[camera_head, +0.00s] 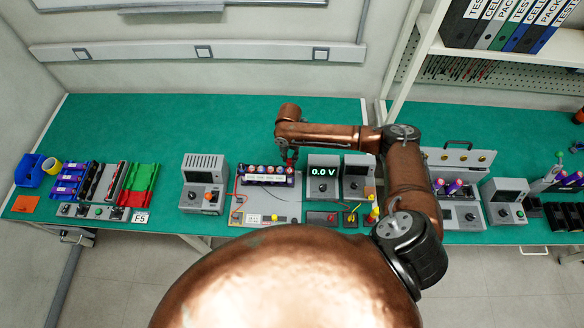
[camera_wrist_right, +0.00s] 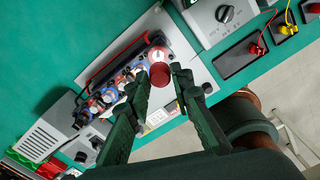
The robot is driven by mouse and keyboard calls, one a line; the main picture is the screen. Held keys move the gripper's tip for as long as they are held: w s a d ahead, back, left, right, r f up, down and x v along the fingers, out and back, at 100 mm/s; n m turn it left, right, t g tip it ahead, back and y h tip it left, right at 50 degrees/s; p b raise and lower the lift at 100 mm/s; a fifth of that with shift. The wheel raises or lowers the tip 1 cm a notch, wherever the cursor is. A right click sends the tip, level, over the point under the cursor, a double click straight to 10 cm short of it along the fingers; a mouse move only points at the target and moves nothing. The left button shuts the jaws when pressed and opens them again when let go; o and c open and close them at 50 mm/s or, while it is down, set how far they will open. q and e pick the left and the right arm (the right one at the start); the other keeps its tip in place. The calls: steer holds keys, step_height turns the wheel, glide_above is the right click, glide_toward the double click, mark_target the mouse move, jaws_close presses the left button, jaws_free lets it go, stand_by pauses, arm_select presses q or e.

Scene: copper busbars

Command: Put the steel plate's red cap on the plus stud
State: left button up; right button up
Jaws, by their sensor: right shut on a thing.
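My right gripper (camera_head: 291,158) is over the right end of the battery pack (camera_head: 262,180). In the right wrist view, its dark green fingers (camera_wrist_right: 162,84) are on both sides of the round red cap (camera_wrist_right: 160,75), and it is shut on it. The cap is by the pack's end cell, which has a pale round top with a red mark (camera_wrist_right: 158,55). The stud itself and any gap below the cap cannot be made out. The pack is on a grey steel plate (camera_wrist_right: 200,72), which also shows in the head view (camera_head: 288,209). My left gripper is not in view.
A meter reading 0.0 V (camera_head: 322,188) stands just right of the pack. A grey instrument (camera_head: 203,182) stands to the left. The green table (camera_head: 210,120) behind is clear.

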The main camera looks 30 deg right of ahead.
mark_target(289, 159)
steer(key=shift+w+r, duration=0.2)
steer(key=shift+r, duration=0.05)
steer(key=shift+f, duration=0.2)
step_height(289, 159, down, 4)
steer(key=b, duration=0.4)
steer(key=shift+r, duration=0.35)
steer(key=shift+r, duration=0.1)
steer(key=shift+p, duration=0.4)
steer(key=shift+f, duration=0.2)
